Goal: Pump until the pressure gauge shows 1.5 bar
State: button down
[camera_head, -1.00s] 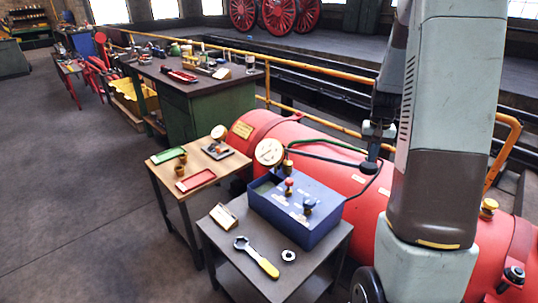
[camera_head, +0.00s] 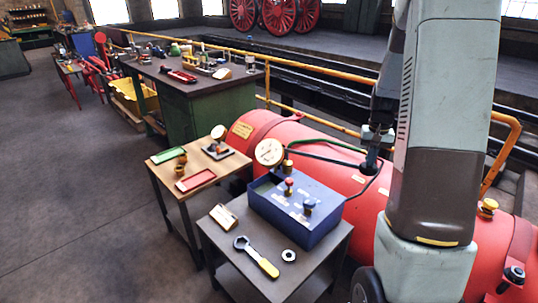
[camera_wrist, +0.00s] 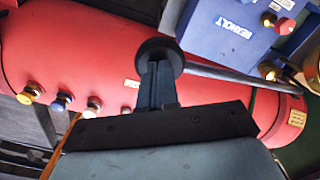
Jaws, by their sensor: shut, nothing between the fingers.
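The blue pump box (camera_head: 318,232) stands on the grey cart, with a red knob (camera_head: 289,183) and a blue knob (camera_head: 308,206) on top. A round pressure gauge (camera_head: 269,152) stands at its back edge; its reading is too small to tell. A dark lever runs right from the box over the red boiler and ends in a round black knob (camera_wrist: 160,52). My gripper (camera_head: 373,160) is shut and empty, pointing down at this knob. In the wrist view my fingers (camera_wrist: 158,78) overlap the knob; I cannot tell whether they touch it.
The red boiler (camera_wrist: 75,45) lies below my gripper, with several coloured knobs on it. A wrench (camera_head: 257,258) and a ring nut (camera_head: 288,255) lie on the cart. A second gauge (camera_head: 218,132) stands on the wooden table. A yellow rail (camera_head: 325,124) runs behind.

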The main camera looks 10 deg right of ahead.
jog(key=shift+f, duration=7.1)
notch_tip(320, 180, up, 16)
jog(key=shift+f, duration=0.1)
jog(key=shift+f, duration=0.2)
jog(key=shift+f, duration=7.75)
notch_tip(320, 180, up, 16)
jog(key=shift+f, duration=0.1)
jog(key=shift+f, duration=0.15)
